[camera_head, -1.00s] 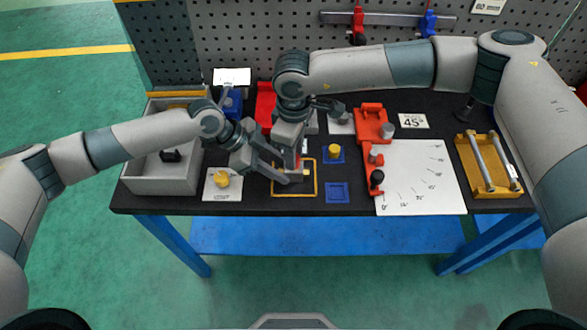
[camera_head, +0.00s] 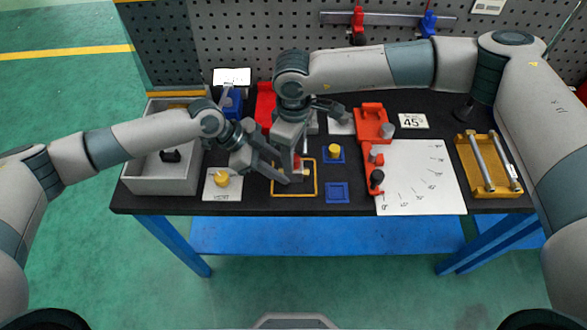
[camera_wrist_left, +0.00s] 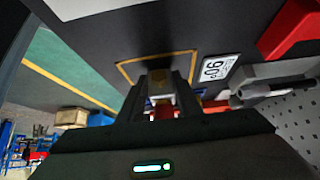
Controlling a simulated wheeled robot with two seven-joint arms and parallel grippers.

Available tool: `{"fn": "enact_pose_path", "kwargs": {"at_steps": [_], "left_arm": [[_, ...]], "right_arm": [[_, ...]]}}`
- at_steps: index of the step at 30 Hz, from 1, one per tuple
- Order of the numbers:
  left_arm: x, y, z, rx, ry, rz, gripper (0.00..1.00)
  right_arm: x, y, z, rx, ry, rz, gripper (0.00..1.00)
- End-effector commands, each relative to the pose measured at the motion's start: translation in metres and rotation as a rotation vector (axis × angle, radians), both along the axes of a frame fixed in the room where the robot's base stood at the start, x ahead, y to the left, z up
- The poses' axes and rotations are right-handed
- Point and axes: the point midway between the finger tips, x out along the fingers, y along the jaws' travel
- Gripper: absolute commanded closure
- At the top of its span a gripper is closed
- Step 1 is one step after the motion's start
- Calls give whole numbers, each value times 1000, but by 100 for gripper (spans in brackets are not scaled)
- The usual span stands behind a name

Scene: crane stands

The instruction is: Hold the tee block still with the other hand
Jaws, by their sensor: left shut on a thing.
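My left gripper (camera_head: 284,176) reaches in from the left, low over the yellow square outline (camera_head: 316,192) on the bench. In the head view that block is mostly hidden by the grippers. My right gripper (camera_head: 296,160) points down just behind the left fingertips, close to them. A bit of red shows beside it. Its fingers are too hidden to tell open from shut.
A grey bin (camera_head: 140,174) stands at the left, near a white card with a yellow knob (camera_head: 221,178). Right of the outline are a blue square with a yellow knob (camera_head: 334,151), a red jig (camera_head: 371,122), a white angle sheet (camera_head: 425,180) and a yellow tray (camera_head: 470,165).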

Motion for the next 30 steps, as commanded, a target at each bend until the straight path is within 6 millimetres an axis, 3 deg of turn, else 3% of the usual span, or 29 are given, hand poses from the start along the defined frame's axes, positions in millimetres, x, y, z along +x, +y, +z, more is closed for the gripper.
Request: {"fn": "enact_pose_path", "kwargs": {"at_steps": [12,25,30], "left_arm": [[-1,0,-1,1,2,0,100],[-1,0,-1,1,2,0,100],[-1,0,-1,1,2,0,100]], "right_arm": [[0,0,0,0,0,-374,61],[0,0,0,0,0,-417,61],[0,0,0,0,1,-515,61]]}}
